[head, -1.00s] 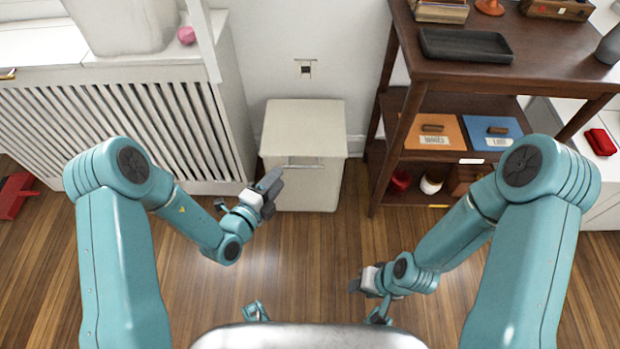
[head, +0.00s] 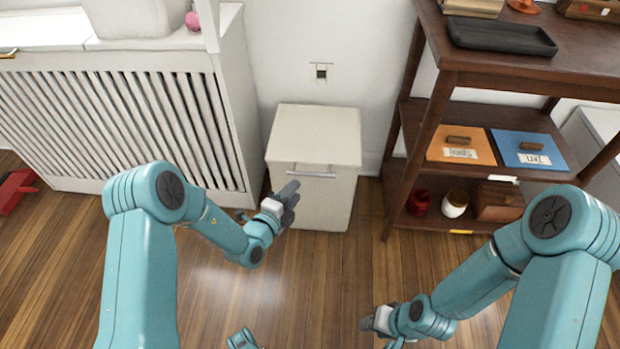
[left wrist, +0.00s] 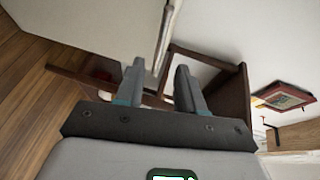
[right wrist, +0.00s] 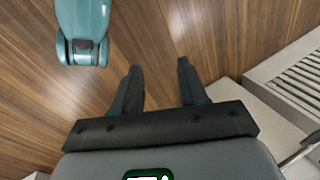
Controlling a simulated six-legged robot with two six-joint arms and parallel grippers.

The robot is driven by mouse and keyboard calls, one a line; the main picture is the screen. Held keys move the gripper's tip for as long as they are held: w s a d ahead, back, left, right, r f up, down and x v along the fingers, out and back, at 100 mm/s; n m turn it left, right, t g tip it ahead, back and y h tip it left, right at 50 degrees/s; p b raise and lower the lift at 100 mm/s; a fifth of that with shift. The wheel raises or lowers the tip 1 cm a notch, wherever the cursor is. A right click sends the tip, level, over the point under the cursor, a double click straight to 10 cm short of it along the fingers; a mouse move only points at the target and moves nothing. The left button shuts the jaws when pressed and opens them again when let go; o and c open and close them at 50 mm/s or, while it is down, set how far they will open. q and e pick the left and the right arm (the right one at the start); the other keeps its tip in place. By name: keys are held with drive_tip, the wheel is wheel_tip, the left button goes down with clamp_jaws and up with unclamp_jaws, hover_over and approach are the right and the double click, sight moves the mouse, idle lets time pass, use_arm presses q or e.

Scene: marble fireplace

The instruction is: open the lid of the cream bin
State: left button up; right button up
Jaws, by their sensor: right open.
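The cream bin (head: 318,205) stands on the floor against the wall, its flat lid (head: 315,133) shut. A metal bar handle (head: 312,175) crosses the upper part of its front. My left gripper (head: 290,191) is at the left end of the handle. In the left wrist view my left gripper (left wrist: 158,82) is open, with the end of the handle (left wrist: 165,40) showing between its fingertips; I cannot tell whether they touch. My right gripper (head: 368,322) is low over the floor at the right; in the right wrist view it (right wrist: 157,80) is open and empty.
A white slatted radiator cover (head: 120,115) stands close left of the bin. A dark wooden shelf unit (head: 445,80) stands to its right, holding orange (head: 460,146) and blue (head: 528,149) boxes. A red object (head: 15,188) lies far left.

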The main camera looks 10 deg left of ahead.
sight(308, 175)
use_arm(q)
drive_tip(key=b+x, duration=0.3)
drive_tip(key=x, duration=0.6)
drive_tip(key=shift+w+d+f, duration=0.2)
drive_tip(key=shift+w+d, duration=0.05)
drive_tip(key=shift+w, duration=0.05)
use_arm(e)
drive_tip(key=shift+t, duration=0.6)
drive_tip(key=w+f, duration=0.3)
drive_tip(key=f, duration=0.1)
drive_tip(key=shift+d+f, duration=0.1)
drive_tip(key=shift+d, duration=0.15)
use_arm(q)
drive_tip(key=shift+r, duration=0.1)
clamp_jaws()
